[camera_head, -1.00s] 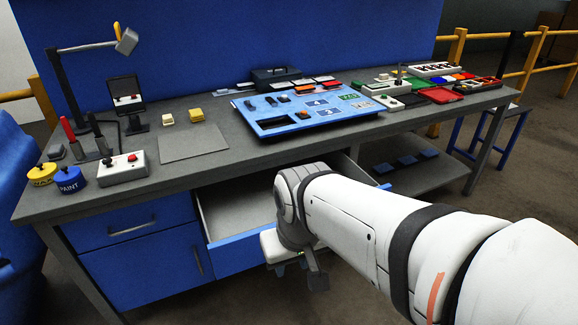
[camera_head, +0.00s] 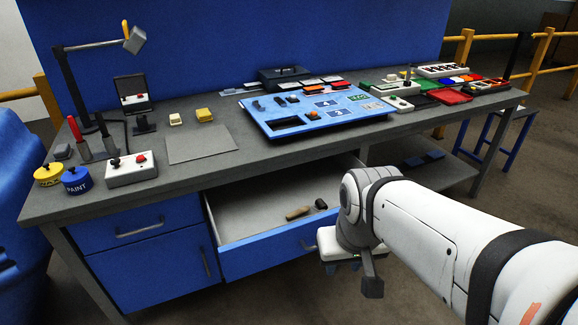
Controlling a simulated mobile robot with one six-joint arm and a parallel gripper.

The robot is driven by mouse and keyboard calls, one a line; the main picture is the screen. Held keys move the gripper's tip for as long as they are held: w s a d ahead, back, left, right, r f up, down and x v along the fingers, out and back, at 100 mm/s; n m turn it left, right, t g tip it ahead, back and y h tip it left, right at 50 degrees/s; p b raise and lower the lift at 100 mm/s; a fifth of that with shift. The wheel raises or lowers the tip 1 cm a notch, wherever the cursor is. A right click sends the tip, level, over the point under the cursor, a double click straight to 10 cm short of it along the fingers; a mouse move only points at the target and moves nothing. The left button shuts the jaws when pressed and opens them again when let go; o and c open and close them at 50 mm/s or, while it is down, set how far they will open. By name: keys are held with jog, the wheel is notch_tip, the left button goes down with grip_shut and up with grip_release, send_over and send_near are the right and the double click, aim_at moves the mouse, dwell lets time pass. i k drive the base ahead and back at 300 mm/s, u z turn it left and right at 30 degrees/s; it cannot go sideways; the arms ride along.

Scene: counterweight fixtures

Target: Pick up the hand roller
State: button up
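The open drawer (camera_head: 262,262) under the bench holds a small tan piece (camera_head: 297,213) and a black piece (camera_head: 320,204) close beside it. They look like a handle and a roller, but they are too small to tell for sure whether they are one hand roller. My gripper (camera_head: 343,267) hangs from my white arm just outside the drawer's front, to the right of and nearer the camera than these pieces. Its fingers are mostly hidden under the wrist, so its opening does not show. No object shows in it.
The grey bench top (camera_head: 225,172) carries a tilted blue board (camera_head: 318,127), a grey sheet (camera_head: 200,144), paint tins (camera_head: 76,181), a switch box (camera_head: 132,170) and a lamp (camera_head: 133,40). The drawer's left part is bare. A lower shelf (camera_head: 440,176) lies to the right.

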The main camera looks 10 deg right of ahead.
aim_at(320, 205)
jog(key=u, duration=0.05)
jog(key=i, duration=0.95)
jog(key=z, duration=0.05)
